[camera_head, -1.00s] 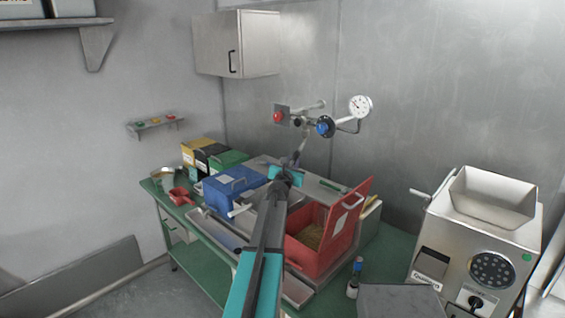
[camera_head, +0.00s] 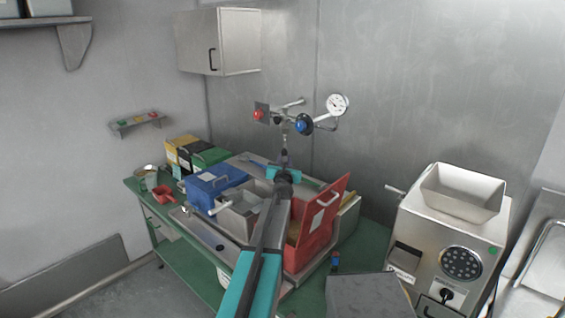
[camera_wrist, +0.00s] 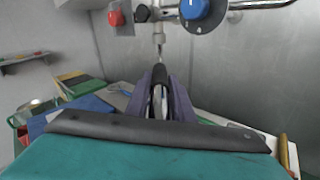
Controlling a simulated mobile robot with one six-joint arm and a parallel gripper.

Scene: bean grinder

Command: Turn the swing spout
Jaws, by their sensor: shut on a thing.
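The tap's swing spout (camera_head: 284,142) hangs below the wall-mounted tap body (camera_head: 279,121), between a red knob (camera_head: 258,115) and a blue knob (camera_head: 301,126). In the wrist view the spout (camera_wrist: 159,48) comes down toward my gripper (camera_wrist: 160,78), with the red knob upper left and the blue knob upper right. My gripper (camera_head: 284,162) is shut on the spout's lower end, which has a dark tip. The fingers and my arm hide part of that end and the sink area below.
Below are a blue box (camera_head: 214,182), a grey bin (camera_head: 240,218) and an open red box (camera_head: 322,225) with a raised lid. A grinder (camera_head: 450,245) stands at right. The wall cabinet (camera_head: 218,42) is upper left.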

